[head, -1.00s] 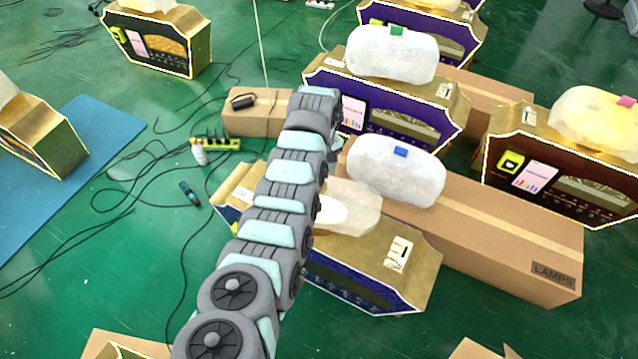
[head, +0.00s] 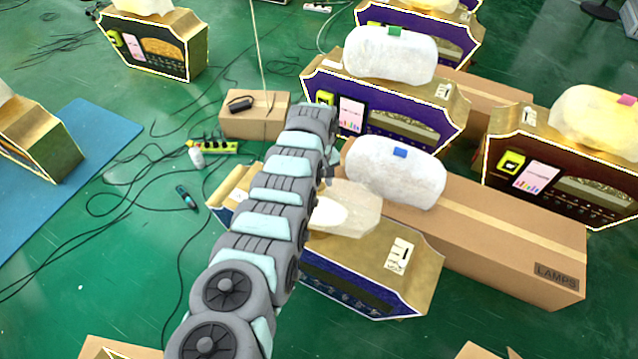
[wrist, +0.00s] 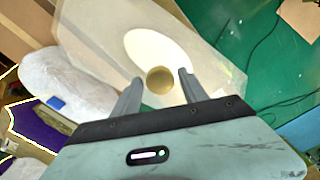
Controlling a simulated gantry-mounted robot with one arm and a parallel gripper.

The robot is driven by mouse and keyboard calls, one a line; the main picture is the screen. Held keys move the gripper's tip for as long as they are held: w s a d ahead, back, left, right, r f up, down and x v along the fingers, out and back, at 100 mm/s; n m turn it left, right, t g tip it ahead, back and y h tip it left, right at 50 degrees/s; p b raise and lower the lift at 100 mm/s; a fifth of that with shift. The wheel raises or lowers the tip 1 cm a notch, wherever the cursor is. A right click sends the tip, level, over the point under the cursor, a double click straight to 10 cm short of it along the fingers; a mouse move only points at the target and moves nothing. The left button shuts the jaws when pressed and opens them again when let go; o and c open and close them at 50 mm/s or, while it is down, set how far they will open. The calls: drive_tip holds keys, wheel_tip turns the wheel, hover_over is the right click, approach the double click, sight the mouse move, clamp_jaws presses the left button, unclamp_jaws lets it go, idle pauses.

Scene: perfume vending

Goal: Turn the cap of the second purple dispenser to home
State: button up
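I cannot tell which one the task counts as second. In the wrist view, a round gold cap (wrist: 160,80) shows against the white oval of the translucent top (wrist: 185,45). My gripper (wrist: 160,77) is open, its fingers on either side of the cap with gaps visible. In the head view my arm hides part of the nearest dispenser and the cap.
A dark red dispenser (head: 560,180) stands at right. Cables (head: 110,180) run over the green floor at left.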

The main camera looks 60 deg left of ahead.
clamp_jaws()
idle(0.3)
idle(0.4)
